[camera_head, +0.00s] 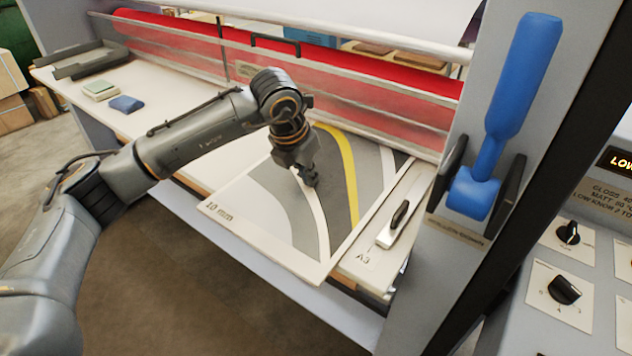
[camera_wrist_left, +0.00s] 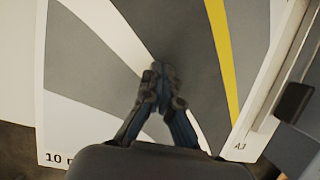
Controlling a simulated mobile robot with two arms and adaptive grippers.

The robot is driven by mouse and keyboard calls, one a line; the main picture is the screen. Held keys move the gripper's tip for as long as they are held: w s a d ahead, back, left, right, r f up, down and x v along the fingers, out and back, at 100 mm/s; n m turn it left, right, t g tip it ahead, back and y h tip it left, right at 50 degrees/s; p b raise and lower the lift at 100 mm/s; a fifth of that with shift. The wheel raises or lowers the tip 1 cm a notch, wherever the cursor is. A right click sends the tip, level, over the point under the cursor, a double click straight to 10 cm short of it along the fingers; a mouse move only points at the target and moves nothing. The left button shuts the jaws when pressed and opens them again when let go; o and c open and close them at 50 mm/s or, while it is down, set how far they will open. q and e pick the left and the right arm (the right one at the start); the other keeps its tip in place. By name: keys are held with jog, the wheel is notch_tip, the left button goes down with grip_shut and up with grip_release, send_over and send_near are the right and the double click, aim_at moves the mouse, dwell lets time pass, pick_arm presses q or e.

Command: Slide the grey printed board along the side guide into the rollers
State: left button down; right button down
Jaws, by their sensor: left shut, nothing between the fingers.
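The grey printed board (camera_head: 270,217) has white and yellow curved stripes and a "10 mm" mark at its near left corner. It lies flat on the white feed table, its far end close to the red rollers (camera_head: 380,80). The side guide (camera_head: 400,210), a pale strip with a dark knob, runs along the board's right side. My left gripper (camera_head: 311,183) is shut and empty, pointing down at the middle of the board. In the left wrist view its closed fingertips (camera_wrist_left: 160,72) are over the board (camera_wrist_left: 90,75); contact is unclear. My right gripper is not in view.
A blue lever (camera_head: 515,95) stands on the right frame post, beside a control panel with black knobs (camera_head: 565,290). Green and blue pads (camera_head: 126,104) lie on the table's left part. A clear guard spans the front of the rollers.

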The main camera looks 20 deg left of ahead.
aim_at(328, 191)
pick_arm(q)
jog(key=shift+s+f+b, duration=0.15)
jog(key=shift+f+b, duration=0.2)
jog(key=shift+b, duration=0.25)
dwell(1.6)
jog(key=shift+d, duration=0.15)
jog(key=shift+s+d, duration=0.4)
jog(key=shift+d, duration=0.3)
jog(key=shift+s+d+b, duration=0.3)
jog(key=shift+d+b, duration=0.15)
jog(key=shift+d, duration=0.4)
jog(key=shift+d+r, duration=0.15)
jog(key=shift+w+d+b, duration=0.15)
jog(key=shift+d+b, duration=0.05)
jog(key=shift+b, duration=0.25)
jog(key=shift+r, duration=0.1)
